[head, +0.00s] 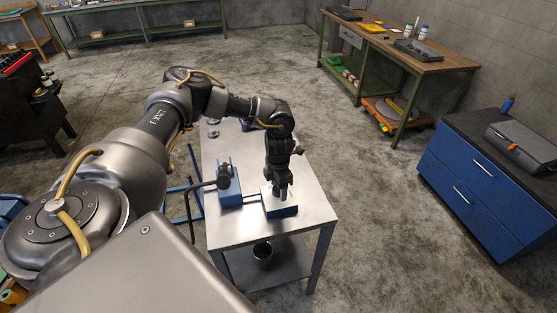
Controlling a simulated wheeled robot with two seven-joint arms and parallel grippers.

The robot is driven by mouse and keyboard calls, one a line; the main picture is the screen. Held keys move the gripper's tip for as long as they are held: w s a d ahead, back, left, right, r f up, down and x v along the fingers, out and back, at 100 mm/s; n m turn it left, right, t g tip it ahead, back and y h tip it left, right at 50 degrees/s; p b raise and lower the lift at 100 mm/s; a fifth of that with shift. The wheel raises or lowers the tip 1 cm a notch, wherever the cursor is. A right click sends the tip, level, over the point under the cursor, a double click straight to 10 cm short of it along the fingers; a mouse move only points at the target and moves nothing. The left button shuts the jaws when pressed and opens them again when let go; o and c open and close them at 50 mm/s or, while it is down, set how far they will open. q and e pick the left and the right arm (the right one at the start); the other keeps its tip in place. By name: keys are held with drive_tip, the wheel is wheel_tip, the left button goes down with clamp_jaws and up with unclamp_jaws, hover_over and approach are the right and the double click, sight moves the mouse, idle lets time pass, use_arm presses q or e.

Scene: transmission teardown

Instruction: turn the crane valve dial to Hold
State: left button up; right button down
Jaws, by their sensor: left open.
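A second blue unit (229,188) with a dark knob-like part on top stands left of the box. No Hold marking is readable. My right gripper is not in view.
A dark bent bar (194,200) stands at the table's left edge, near blue legs (178,188). The table's right and front parts are bare. A dark pot (263,254) sits on the lower shelf. A blue cabinet (475,190) stands at right, with open floor between.

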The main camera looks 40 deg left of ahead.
use_arm(q)
drive_tip(key=c, duration=1)
drive_tip(key=shift+n, duration=0.3)
drive_tip(key=n+p, duration=0.1)
drive_tip(key=n, duration=0.1)
drive_tip(key=shift+r+n, duration=0.1)
drive_tip(key=shift+n, duration=0.3)
drive_tip(key=n+p, duration=0.2)
drive_tip(key=n, duration=0.3)
drive_tip(key=n+p, duration=0.3)
drive_tip(key=n, duration=0.2)
drive_tip(key=shift+a+r+n, duration=0.1)
drive_tip(key=shift+n, duration=0.3)
drive_tip(key=shift+n+p, duration=1.25)
drive_tip(key=shift+n, duration=0.65)
drive_tip(key=shift+w, duration=0.1)
